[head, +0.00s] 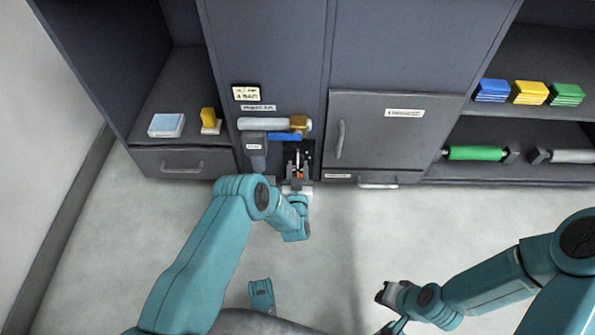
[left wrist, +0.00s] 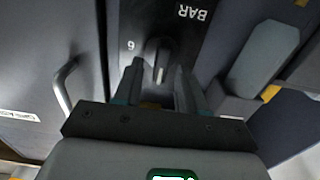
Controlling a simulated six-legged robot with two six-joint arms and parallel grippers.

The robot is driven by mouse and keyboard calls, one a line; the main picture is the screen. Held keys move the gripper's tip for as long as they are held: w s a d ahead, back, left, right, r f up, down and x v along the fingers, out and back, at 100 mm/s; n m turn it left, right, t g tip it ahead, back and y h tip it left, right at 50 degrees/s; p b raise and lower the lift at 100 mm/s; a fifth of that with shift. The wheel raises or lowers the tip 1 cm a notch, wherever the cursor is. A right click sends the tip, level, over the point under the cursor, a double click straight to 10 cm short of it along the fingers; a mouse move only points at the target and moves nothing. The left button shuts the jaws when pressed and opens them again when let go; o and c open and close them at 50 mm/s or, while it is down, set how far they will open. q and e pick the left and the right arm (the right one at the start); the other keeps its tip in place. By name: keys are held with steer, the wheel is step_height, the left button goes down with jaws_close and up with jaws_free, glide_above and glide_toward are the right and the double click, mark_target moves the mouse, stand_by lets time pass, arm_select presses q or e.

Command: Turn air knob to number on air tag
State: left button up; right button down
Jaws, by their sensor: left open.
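The air knob (left wrist: 158,50) is a dark knob with a pale mark, on a dark panel in the left wrist view. A white number, 6 or 9 seen inverted, and upside-down "BAR" lettering are beside it. My left gripper (left wrist: 156,82) is open, its fingers on either side of the knob; I cannot tell whether they touch it. In the head view the left gripper (head: 298,170) is at the panel and hides most of the knob. A cream tag (head: 260,93) sits above; its small text is not clearly readable. My right gripper (head: 386,293) is over the floor, away from the cabinet.
A grey roller with a brass end (head: 298,124) and a blue bar (head: 285,137) are just above the left gripper. A cabinet door with a handle (head: 340,139) is close on the right. Shelves hold coloured stacks and a green roller (head: 475,153). The floor in front is clear.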

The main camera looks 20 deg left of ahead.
arm_select(q)
jaws_close()
steer(key=shift+m, duration=0.3)
steer(key=m, duration=0.2)
steer(key=m+b, duration=0.1)
steer(key=m, duration=0.5)
steer(key=shift+w+d+f, duration=0.15)
steer(key=shift+d, duration=0.2)
arm_select(e)
steer(key=shift+w+d+f, duration=0.1)
steer(key=shift+w+f, duration=0.45)
steer(key=shift+f, duration=0.15)
